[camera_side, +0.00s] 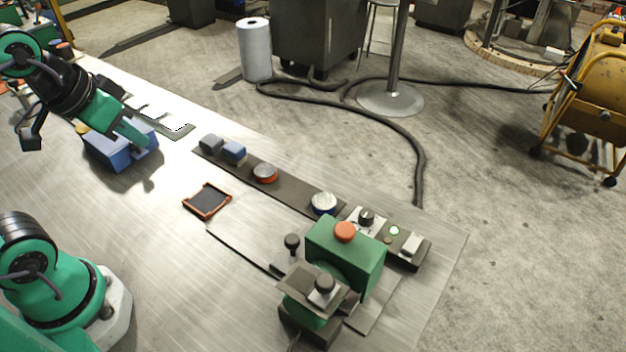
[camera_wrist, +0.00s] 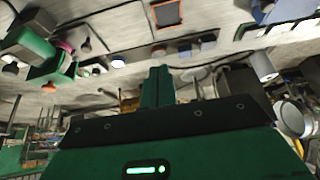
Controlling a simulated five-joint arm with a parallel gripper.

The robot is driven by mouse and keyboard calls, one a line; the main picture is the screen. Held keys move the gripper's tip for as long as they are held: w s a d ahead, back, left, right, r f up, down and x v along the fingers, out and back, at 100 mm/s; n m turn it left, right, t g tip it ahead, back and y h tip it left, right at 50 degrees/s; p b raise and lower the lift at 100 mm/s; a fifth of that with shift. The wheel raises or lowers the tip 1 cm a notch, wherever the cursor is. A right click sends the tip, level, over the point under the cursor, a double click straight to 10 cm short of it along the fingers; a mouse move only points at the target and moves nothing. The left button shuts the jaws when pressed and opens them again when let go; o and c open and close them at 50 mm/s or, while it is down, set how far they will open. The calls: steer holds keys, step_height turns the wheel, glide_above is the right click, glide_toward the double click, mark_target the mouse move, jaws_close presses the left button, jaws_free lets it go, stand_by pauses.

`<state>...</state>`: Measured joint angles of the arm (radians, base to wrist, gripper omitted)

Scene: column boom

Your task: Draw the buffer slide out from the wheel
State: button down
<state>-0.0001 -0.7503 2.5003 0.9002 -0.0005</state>
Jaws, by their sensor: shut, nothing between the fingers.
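The green machine (camera_side: 345,255) with an orange button on top stands at the near right of the bench. A grey plate with a dark knob (camera_side: 323,284) sits at its front, close against the green body; I take this to be the buffer slide but cannot be sure. The wheel cannot be made out clearly. My gripper (camera_side: 138,136) is shut and empty at the far left, over a blue box and well apart from the machine. In the wrist view my gripper's (camera_wrist: 158,82) green fingers are together, and the machine (camera_wrist: 45,62) shows tilted at the left.
The blue box (camera_side: 122,150) is under my gripper. An orange-framed dark tray (camera_side: 207,201) lies mid-bench. A dark strip (camera_side: 290,187) carries small blocks and round pieces along the far edge. A black knob (camera_side: 292,242) stands left of the machine. The bench's near middle is clear.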

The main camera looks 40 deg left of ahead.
stand_by(0.4)
steer(key=c, duration=1.4)
jaws_free()
steer(key=shift+w+d, duration=0.1)
steer(key=o, duration=0.3)
steer(key=shift+w+d+m, duration=0.15)
steer(key=shift+w+m, duration=0.05)
steer(key=shift+m, duration=0.1)
steer(key=w+d+f+m+g, duration=0.1)
steer(key=w+d+f+m, duration=0.2)
steer(key=d+m, duration=0.3)
steer(key=w+d+f+m+g, duration=0.2)
steer(key=w+d+f+m, duration=0.1)
steer(key=d+m, duration=0.4)
steer(key=w+d+f+m+g, duration=0.2)
steer(key=w+d+f+m, duration=0.2)
steer(key=d, duration=0.4)
steer(key=shift+f+m, duration=0.25)
steer(key=shift+m, duration=0.45)
steer(key=shift+f+m, duration=0.25)
steer(key=shift+m, duration=0.45)
steer(key=shift+d+f+m+g, duration=0.3)
steer(key=shift+d+f, duration=0.05)
steer(key=shift+d, duration=0.15)
steer(key=shift+f, duration=0.1)
